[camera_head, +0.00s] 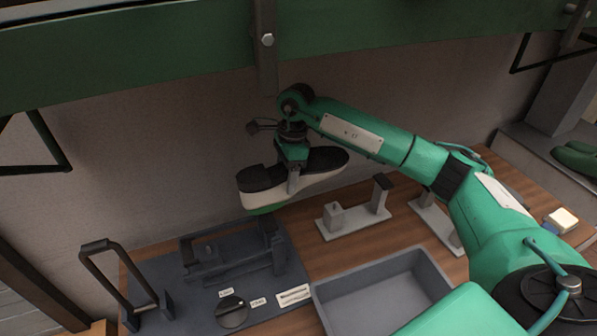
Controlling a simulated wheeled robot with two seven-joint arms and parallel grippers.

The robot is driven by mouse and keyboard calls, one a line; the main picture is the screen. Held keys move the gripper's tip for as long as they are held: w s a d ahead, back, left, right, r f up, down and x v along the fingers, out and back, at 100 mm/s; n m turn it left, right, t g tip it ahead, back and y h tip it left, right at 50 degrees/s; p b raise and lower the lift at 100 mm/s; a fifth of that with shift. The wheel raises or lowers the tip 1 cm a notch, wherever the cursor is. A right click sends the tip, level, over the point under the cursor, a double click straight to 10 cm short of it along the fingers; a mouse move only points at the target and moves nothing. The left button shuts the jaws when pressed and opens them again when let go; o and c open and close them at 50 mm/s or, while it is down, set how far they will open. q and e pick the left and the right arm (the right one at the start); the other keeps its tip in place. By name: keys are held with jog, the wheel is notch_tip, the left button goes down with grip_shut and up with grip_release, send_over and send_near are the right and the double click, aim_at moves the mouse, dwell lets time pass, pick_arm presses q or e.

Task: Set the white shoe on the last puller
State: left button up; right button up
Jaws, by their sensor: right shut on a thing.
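My right gripper (293,182) is shut around the middle of the white shoe (318,187) and holds it in the air. The shoe is turned with its black sole up and its white side facing me; some green shows under its left end. A dark grey fixture, which looks like the last puller (205,266), stands on a dark mat at the lower left. The shoe is above and to the right of this fixture, apart from the wooden bench. My left gripper is not in view.
A grey stand with upright posts (358,222) is behind an open grey tray (402,262). Another grey stand (437,222) is partly hidden by my right arm. A black frame (122,275) rises at the left. Labels and a round dark disc (232,312) lie on the mat (182,300).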

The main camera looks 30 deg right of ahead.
jog(key=w+a+b, duration=0.1)
jog(key=a+b, duration=0.2)
jog(key=a, duration=1.3)
jog(key=shift+w+a+r, duration=0.15)
jog(key=shift+a, duration=0.15)
jog(key=shift+d+b, duration=0.1)
jog(key=shift+b, duration=0.3)
dwell(0.4)
notch_tip(320, 180, down, 6)
jog(key=b, duration=0.4)
jog(key=shift+r+b, duration=0.2)
jog(key=shift+b, duration=0.2)
dwell(0.6)
jog(key=shift+t+b, duration=0.5)
jog(key=shift+b, duration=0.4)
